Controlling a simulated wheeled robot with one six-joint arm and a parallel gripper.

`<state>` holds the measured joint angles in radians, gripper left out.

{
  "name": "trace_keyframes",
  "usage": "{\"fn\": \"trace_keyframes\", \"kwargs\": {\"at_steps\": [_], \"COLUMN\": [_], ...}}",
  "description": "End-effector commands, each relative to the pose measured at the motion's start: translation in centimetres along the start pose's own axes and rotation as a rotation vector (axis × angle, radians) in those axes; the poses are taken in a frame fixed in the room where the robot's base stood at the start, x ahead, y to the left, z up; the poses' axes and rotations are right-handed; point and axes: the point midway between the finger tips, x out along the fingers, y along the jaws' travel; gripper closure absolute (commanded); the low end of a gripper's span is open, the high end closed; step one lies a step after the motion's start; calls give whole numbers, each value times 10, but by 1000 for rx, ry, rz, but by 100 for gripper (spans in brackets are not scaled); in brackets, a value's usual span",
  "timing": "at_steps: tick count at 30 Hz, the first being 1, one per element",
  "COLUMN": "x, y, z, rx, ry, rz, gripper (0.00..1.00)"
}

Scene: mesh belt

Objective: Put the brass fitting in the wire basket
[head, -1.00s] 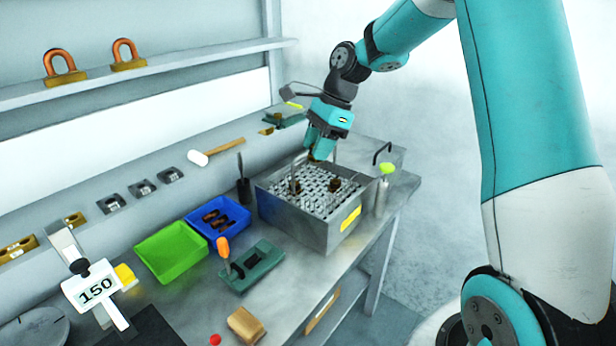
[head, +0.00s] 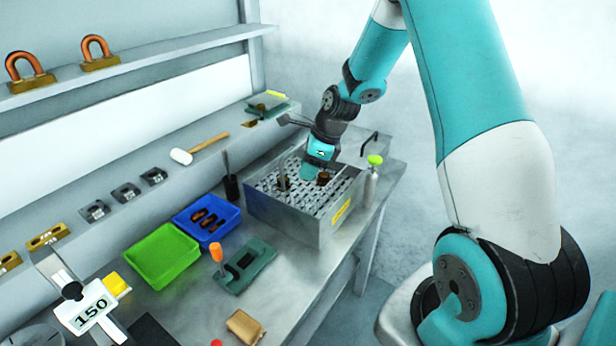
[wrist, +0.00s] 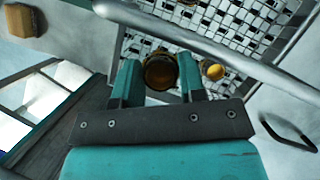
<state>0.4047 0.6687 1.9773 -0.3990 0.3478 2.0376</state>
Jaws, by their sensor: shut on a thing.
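The wire basket (head: 315,203) is a pale mesh surface inside a grey metal box with a yellow label, at the far end of the bench. My gripper (head: 309,173) points down over its back part, with its fingertips low near the mesh. In the wrist view my gripper (wrist: 159,78) is shut on the brass fitting (wrist: 160,70), a round, dark-centred brass piece between the fingers. Mesh shows beyond it.
Brown pieces (head: 323,178) stand in the box near the gripper. A round yellow thing (wrist: 214,72) lies beside the right finger in the wrist view. A metal bar (wrist: 200,45) crosses close to the fingers. A green-topped bottle (head: 372,180) and blue tray (head: 207,218) flank the box.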

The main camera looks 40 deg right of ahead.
Motion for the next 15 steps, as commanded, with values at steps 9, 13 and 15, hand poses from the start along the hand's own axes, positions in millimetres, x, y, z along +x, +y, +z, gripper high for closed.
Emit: {"fn": "trace_keyframes", "kwargs": {"at_steps": [9,13,15], "x": [34,42,42], "y": [1,1,0], "z": [-12,-15,-15], "rx": [-2,-4,-4], "ry": [0,-1,-1], "rz": [3,0,-1], "gripper": [90,90,90]}}
